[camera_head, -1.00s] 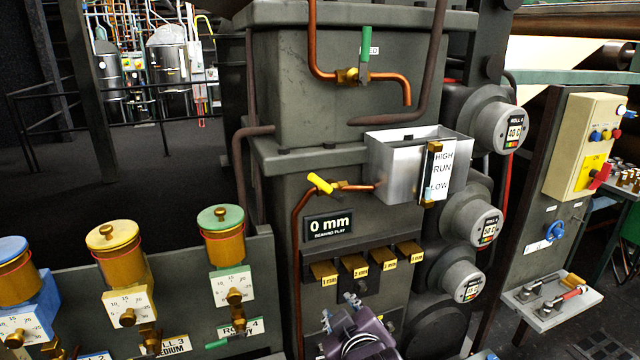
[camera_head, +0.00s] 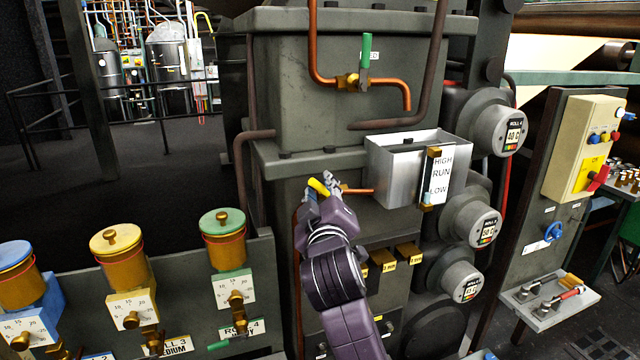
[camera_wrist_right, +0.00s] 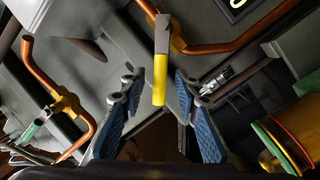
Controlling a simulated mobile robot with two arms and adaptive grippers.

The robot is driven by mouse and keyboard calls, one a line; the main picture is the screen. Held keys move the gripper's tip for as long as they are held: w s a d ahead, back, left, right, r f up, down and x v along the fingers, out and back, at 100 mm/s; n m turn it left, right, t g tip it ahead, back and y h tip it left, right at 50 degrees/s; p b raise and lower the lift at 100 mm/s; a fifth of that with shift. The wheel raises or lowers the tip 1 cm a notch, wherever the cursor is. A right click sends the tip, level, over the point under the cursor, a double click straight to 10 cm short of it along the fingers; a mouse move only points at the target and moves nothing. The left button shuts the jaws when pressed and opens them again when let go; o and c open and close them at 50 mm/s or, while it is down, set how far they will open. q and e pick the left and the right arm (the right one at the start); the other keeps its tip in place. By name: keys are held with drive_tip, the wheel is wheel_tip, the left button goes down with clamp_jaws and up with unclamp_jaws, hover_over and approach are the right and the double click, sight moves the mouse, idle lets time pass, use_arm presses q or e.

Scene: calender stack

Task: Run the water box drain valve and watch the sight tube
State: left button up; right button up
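The open-topped metal water box (camera_head: 392,178) is mounted on the grey machine. Its sight tube (camera_head: 428,196) stands on the front beside a HIGH, RUN, LOW label (camera_head: 442,173); a pale blue stretch shows near LOW. The drain valve's yellow handle (camera_head: 318,187) sits left of the box on a copper pipe. My right gripper (camera_head: 322,186) is at this handle. In the right wrist view, the yellow handle (camera_wrist_right: 160,80) lies between the open, blue-padded fingers of my right gripper (camera_wrist_right: 158,86), with gaps on both sides. My left gripper is out of view.
A green-handled valve (camera_head: 365,52) on copper pipe is above. Brass blocks (camera_head: 408,254) sit below the box, partly behind my right arm. Roll gauges (camera_head: 497,127) protrude at right. Oiler cups (camera_head: 222,235) line the lower left.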

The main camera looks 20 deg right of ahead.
drive_tip(key=shift+w+d, duration=0.15)
drive_tip(key=shift+w, duration=0.3)
clamp_jaws()
